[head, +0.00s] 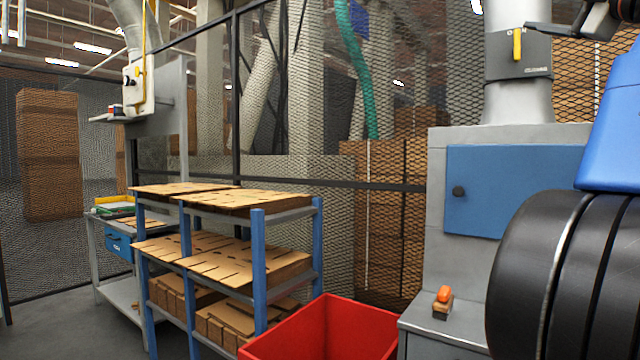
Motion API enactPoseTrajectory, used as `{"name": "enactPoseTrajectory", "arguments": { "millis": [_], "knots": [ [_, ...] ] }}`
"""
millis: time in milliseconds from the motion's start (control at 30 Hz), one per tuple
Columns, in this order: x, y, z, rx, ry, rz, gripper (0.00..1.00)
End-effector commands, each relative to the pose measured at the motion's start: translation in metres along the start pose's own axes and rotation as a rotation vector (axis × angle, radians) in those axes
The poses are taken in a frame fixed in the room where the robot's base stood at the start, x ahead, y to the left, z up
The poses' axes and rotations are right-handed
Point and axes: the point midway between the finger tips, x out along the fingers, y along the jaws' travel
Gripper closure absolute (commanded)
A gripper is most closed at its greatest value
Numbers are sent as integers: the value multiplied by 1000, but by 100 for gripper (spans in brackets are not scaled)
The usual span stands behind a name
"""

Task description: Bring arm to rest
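My arm fills the right edge of the head view, with a large black joint and a blue link. A dark end part at the top right corner looks like my gripper (562,27). It is partly cut off by the picture edge, and I cannot tell whether it is open or shut. It appears raised in front of the grey pipe and the mesh. Nothing can be made out in it.
A blue-framed rack (258,262) holds flat cardboard blanks on several levels. A red bin (330,330) stands at the bottom centre. A grey machine with a blue door (510,185) is close to my arm. An orange-handled tool (443,300) lies on its ledge. Mesh fencing stands behind.

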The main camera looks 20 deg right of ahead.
Motion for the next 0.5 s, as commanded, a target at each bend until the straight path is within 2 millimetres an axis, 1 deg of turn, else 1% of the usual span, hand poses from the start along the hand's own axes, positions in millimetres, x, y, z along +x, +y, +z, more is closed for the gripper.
{"name": "enactPoseTrajectory", "arguments": {
  "millis": [67, 167, 267, 367, 467, 500],
  "knots": [
    [7, -6, -6, 60, -10, 64, 19],
    [11, -16, -7, 140, -42, 136, 19],
    [12, -32, -5, 226, -87, 195, 19],
    [11, -53, -1, 318, -141, 236, 19],
    [7, -80, 3, 411, -206, 260, 19],
    [4, -93, 5, 450, -233, 265, 19]
  ]
}}
